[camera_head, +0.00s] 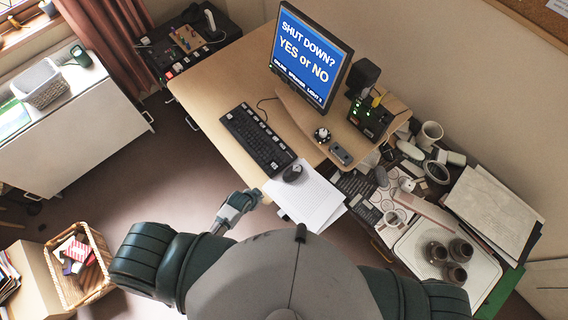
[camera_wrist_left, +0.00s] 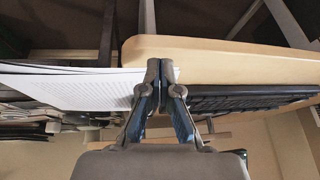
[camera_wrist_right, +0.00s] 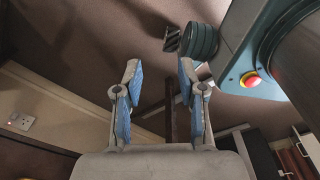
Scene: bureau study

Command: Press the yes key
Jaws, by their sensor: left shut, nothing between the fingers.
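The black keyboard (camera_head: 257,140) lies on the wooden desk, and its edge also shows in the left wrist view (camera_wrist_left: 250,98), right of the fingers. I cannot tell which key is the yes key. The monitor (camera_head: 311,58) behind it has a blue screen reading "SHUT DOWN? YES or NO", with a smaller line below. My left gripper (camera_head: 248,197) is shut and empty, just off the desk's near edge, left of the papers and apart from the keyboard. In the right wrist view my right gripper (camera_wrist_right: 159,75) is open and empty, away from the desk; the head view does not show it.
White papers (camera_head: 306,197) with a dark mouse (camera_head: 293,173) on them lie at the desk's near end. Right of them stands a cluttered surface with mugs and a tray (camera_head: 408,245). A wicker basket (camera_head: 104,290) sits at lower left. The desk left of the keyboard is bare.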

